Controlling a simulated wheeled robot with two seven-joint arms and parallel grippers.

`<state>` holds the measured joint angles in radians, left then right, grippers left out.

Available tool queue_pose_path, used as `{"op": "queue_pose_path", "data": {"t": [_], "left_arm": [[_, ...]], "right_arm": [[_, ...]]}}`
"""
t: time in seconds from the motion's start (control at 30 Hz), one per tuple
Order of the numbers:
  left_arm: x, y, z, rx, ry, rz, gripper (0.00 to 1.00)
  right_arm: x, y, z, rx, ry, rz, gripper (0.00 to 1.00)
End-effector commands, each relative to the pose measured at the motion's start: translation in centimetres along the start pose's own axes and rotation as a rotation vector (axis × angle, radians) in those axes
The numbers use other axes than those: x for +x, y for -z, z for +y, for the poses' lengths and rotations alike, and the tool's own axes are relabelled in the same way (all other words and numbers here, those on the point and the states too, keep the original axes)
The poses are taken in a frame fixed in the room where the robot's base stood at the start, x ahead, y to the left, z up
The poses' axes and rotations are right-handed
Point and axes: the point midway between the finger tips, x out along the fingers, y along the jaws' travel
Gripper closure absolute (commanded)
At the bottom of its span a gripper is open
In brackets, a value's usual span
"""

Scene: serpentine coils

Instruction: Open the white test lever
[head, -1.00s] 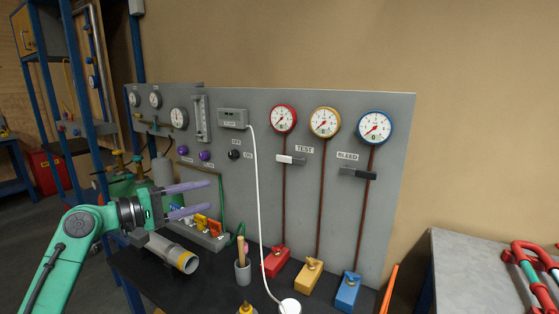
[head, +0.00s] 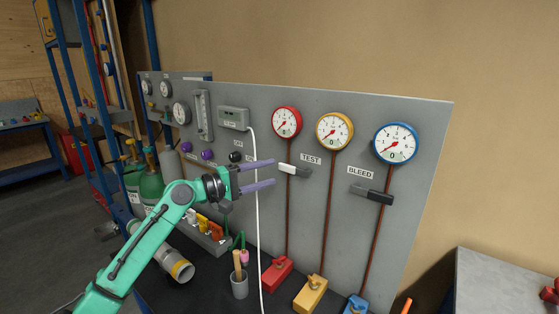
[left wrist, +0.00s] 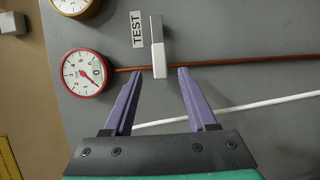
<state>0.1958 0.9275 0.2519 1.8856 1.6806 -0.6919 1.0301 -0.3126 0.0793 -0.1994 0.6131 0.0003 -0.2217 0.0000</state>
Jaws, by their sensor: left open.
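The white test lever (head: 288,169) sticks out sideways on the grey panel, across the red-brown pipe below the red-rimmed gauge (head: 286,122), beside the TEST label (head: 311,159). My left gripper (head: 274,172) is open with its purple fingers pointing at the lever's white end. In the left wrist view the lever (left wrist: 157,45) runs crosswise to the pipe, and its near end lies between the open fingertips (left wrist: 160,72), with gaps on both sides. I cannot tell how deep the fingers reach. My right gripper is not in view.
A dark bleed lever (head: 371,194) sits to the right below the blue gauge (head: 395,143). A white cable (head: 257,215) hangs down the panel near my left fingers. Below are a cup with tools (head: 239,284) and red and yellow blocks (head: 310,294).

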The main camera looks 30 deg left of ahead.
Motion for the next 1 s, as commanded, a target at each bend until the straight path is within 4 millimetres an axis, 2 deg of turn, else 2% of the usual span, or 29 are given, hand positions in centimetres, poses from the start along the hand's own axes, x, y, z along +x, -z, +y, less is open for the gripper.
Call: {"op": "queue_pose_path", "data": {"t": [0.03,0.2,0.5,0.57,0.6,0.67,1.0], "left_arm": [[1.1,0.0,0.8,0.001,-0.003,0.000,0.43],[3.7,0.0,0.4,0.000,-0.001,0.000,0.43],[4.2,-0.1,-0.1,0.001,0.001,-0.001,0.43],[4.2,-0.1,-0.1,0.001,0.001,-0.001,0.65],[4.2,-0.1,-0.1,0.001,0.001,-0.001,0.81],[4.2,-0.1,-0.1,0.001,0.002,-0.001,1.00],[4.2,-0.1,-0.1,0.001,0.002,-0.001,1.00]], "right_arm": [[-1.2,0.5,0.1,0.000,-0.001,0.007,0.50],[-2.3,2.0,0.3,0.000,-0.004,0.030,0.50],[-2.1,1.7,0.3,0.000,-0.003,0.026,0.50],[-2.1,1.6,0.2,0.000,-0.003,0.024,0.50],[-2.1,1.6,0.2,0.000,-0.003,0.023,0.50],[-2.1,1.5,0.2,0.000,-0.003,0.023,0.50],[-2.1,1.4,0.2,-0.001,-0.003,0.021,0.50]]}}
